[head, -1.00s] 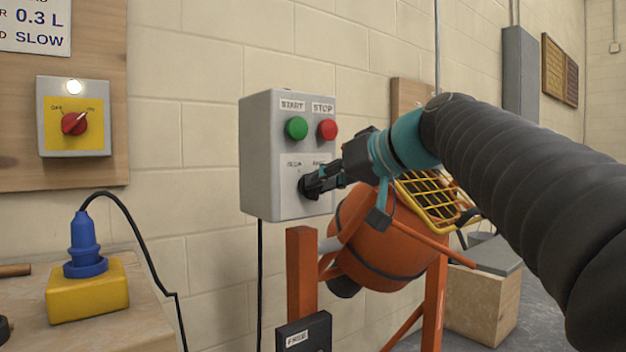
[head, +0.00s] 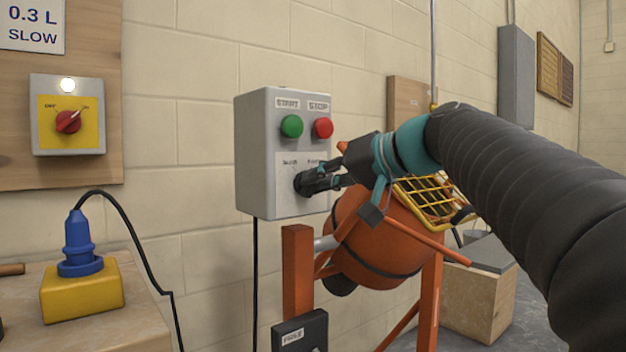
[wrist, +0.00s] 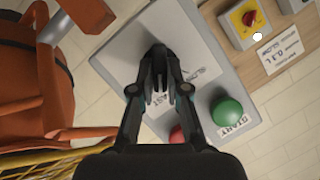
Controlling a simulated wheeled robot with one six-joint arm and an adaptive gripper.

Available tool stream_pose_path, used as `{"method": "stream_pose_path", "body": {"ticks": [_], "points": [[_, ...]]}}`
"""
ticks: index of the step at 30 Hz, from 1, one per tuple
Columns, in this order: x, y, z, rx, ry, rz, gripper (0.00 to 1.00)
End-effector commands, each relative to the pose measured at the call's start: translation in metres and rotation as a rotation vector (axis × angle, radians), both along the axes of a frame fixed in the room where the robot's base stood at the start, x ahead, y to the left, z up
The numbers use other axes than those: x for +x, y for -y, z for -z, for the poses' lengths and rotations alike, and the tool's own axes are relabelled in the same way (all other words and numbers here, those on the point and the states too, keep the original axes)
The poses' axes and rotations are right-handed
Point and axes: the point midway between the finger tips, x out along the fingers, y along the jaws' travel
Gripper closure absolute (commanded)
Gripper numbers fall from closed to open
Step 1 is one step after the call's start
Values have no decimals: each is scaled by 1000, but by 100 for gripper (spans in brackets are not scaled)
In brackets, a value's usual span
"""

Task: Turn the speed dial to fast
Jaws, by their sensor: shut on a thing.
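The grey control box (head: 258,150) is fixed to the wall in the head view, with a green START button (head: 291,126) and a red STOP button (head: 323,128). Below them is the black speed dial (head: 302,184), mostly hidden by my gripper (head: 315,182). My gripper is shut on the dial. In the wrist view the fingers (wrist: 160,80) close over the dial on a white label plate, where SLOW and a partly covered second word show. The dial's pointer is hidden, so its setting cannot be told.
An orange mixer drum (head: 375,245) with a yellow grille (head: 425,196) stands right below my arm. A red rotary switch (head: 68,121) with a lit white lamp is on the left board. A blue plug (head: 80,245) sits in a yellow block on the bench.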

Motion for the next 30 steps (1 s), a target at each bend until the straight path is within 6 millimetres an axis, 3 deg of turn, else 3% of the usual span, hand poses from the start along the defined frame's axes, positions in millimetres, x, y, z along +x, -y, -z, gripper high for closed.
{"method": "stream_pose_path", "body": {"ticks": [1,4,18,30], "points": [[1,-1,3,1,-7,-3,83],[1,-1,3,0,-7,-3,60],[-3,5,-1,-1,-1,2,60],[-44,51,-21,-1,-2,4,60]]}}
